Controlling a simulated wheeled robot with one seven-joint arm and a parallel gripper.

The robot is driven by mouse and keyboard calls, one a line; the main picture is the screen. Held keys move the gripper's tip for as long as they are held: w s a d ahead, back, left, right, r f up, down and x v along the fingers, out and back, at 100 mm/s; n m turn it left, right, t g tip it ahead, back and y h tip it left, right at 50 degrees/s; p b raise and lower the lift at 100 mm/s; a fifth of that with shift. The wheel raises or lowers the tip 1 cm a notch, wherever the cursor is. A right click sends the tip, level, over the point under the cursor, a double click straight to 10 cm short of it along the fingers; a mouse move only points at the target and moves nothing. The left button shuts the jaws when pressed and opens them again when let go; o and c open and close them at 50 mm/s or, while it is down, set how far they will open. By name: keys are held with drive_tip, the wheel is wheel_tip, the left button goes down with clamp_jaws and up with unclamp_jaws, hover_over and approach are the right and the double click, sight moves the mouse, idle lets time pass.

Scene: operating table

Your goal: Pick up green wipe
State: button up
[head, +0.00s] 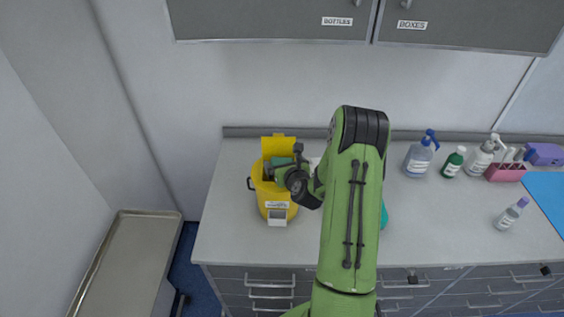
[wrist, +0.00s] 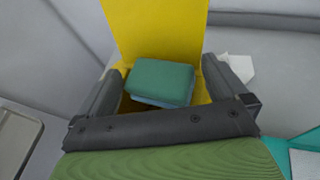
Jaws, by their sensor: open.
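A green block with a bluish lower layer (wrist: 162,82), which looks like the green wipe, shows in the wrist view between my gripper's fingers (wrist: 165,72). The fingers are open, with gaps on both sides of it. In the head view the green block (head: 279,161) is partly hidden by my gripper (head: 284,163), at the mouth of the yellow bin (head: 272,197). I cannot tell whether the block rests on something inside the bin. The bin's raised yellow lid (wrist: 155,30) stands behind it.
A teal item (head: 384,216) is mostly hidden behind my arm; teal also shows in the wrist view (wrist: 306,143). Bottles (head: 418,158) and a pink rack (head: 505,172) stand on the counter's right. Cabinets (head: 270,20) hang above. A metal trolley (head: 130,265) stands at left.

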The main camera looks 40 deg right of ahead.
drive_tip(key=shift+s+a, duration=0.1)
drive_tip(key=shift+s, duration=0.05)
drive_tip(key=c, duration=0.8)
wheel_tip(320, 180, up, 10)
drive_tip(key=shift+r, duration=0.1)
